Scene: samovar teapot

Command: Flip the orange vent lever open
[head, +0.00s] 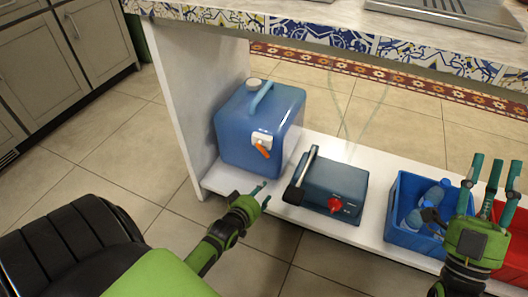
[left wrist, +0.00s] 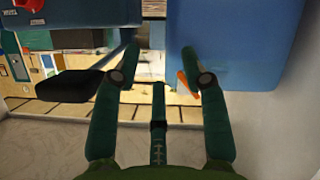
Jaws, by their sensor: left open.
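The blue canister (head: 240,125) stands on the low white shelf. The orange vent lever (head: 263,151) hangs at a slant from a white plate on its front. My left gripper (head: 262,193) is open and empty, lower in the picture than the lever and apart from it in the head view. In the left wrist view, my left gripper's fingers (left wrist: 158,75) are spread. The orange lever (left wrist: 187,84) shows beside the right finger, partly hidden by it, against the blue canister (left wrist: 240,45). Whether they touch cannot be told. My right gripper (head: 495,172) is open, at the far right.
A dark blue device (head: 335,180) with a red knob (head: 334,204) and black handle sits right of the canister. A blue crate (head: 402,190) with bottles and a red crate (head: 514,262) stand further right. A white side panel (head: 190,100) rises left of the canister; the counter is above.

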